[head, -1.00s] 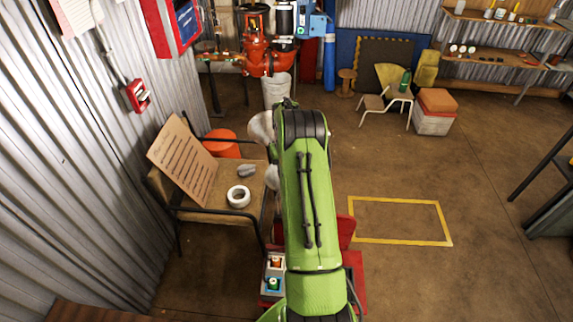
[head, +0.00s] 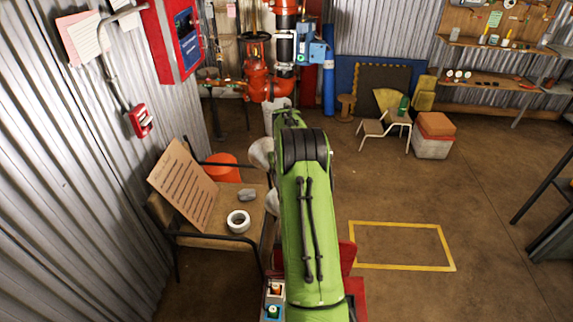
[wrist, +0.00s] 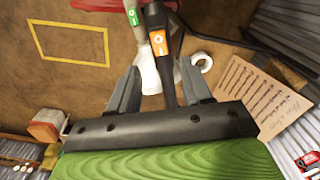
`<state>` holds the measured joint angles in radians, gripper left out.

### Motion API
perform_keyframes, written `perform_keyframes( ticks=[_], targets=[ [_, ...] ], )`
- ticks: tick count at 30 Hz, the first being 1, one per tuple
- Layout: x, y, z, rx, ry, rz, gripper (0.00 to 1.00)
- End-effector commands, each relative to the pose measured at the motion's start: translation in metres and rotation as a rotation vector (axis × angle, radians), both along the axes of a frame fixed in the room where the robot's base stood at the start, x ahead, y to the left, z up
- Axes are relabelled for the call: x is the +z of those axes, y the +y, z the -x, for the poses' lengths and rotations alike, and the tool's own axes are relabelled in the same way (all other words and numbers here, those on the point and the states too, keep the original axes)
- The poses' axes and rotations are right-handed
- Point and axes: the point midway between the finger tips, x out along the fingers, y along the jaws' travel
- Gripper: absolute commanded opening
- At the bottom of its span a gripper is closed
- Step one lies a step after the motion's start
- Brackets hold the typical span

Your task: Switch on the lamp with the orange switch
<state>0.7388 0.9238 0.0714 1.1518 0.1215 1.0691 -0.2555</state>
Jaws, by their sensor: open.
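In the wrist view an orange switch (wrist: 158,42) with a white mark sits on a dark upright lamp part. A green switch (wrist: 132,17) with a similar mark sits on a paler part to its left. My gripper (wrist: 159,64) is open and empty. The dark part with the orange switch shows between its fingers in the picture; I cannot tell how far off it is or whether anything touches. White rounded shapes, perhaps lamp heads, show beside my arm in the head view (head: 262,153). My gripper is hidden there behind my green arm.
A bench (head: 185,235) at left holds a cardboard sign (head: 186,185), a tape roll (head: 238,219) and a grey lump (head: 247,194). A red box (head: 141,121) is on the corrugated wall. The floor inside the yellow outline (head: 400,223) is clear.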

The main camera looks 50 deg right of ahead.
Motion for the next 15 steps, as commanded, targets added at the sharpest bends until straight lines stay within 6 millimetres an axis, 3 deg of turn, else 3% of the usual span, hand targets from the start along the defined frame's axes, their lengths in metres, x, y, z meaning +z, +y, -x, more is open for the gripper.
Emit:
perform_keyframes(
  ticks=[3,7,10,15],
  targets=[
    [0.037,-0.001,-0.001,-0.001,-0.003,0.003,0.49],
    [0.068,-0.001,-0.001,-0.001,-0.002,0.002,0.49],
    [0.083,0.0,-0.001,-0.001,0.0,0.0,0.49],
    [0.09,0.0,0.0,0.0,0.001,-0.001,0.49]
  ],
)
